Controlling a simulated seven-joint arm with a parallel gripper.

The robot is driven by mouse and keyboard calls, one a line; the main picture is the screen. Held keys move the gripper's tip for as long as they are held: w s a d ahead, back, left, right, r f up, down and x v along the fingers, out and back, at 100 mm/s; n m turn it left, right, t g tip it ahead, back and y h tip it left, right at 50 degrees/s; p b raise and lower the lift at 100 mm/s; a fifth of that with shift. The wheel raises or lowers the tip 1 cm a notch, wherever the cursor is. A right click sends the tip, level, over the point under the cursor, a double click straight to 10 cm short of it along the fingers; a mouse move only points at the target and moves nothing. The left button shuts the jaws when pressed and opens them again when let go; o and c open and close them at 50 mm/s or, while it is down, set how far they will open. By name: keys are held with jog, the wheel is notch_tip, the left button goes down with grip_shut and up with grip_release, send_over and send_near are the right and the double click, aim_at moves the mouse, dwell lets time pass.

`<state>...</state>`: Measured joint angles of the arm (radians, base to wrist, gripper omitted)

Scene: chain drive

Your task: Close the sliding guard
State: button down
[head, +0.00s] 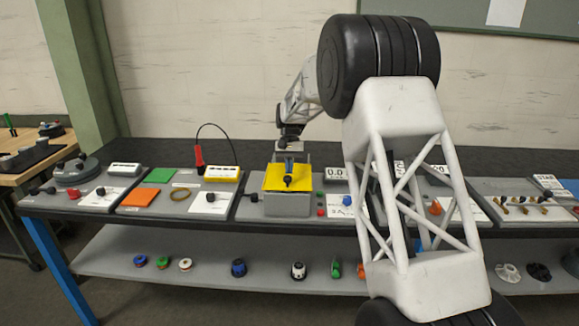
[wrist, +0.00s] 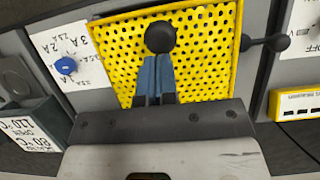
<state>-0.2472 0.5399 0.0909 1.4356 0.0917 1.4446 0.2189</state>
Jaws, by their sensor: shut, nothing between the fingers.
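The sliding guard is a yellow perforated panel (head: 275,184) on a grey box (head: 285,207) at the middle of the bench; it fills much of the wrist view (wrist: 205,70). A black round knob (wrist: 160,37) stands on the guard, and it also shows in the head view (head: 288,181). My gripper (wrist: 154,65) has its blue fingers together, with nothing between them, over the guard. The fingertips are right at the knob's near side in the wrist view; I cannot tell if they touch it. What lies under the guard is hidden.
A black ball-ended lever (wrist: 281,43) sticks out beside the guard. A white dial card with a blue knob (wrist: 66,66) lies on its other side. Green (head: 159,175) and orange (head: 138,197) pads lie left on the bench. My arm hides part of the right side.

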jog(key=shift+s+f, duration=0.1)
jog(key=shift+s, duration=1.2)
jog(key=shift+w+f, duration=0.1)
jog(key=shift+w, duration=1.9)
jog(key=v, duration=1)
jog(key=shift+r, duration=0.25)
jog(key=shift+r, duration=0.1)
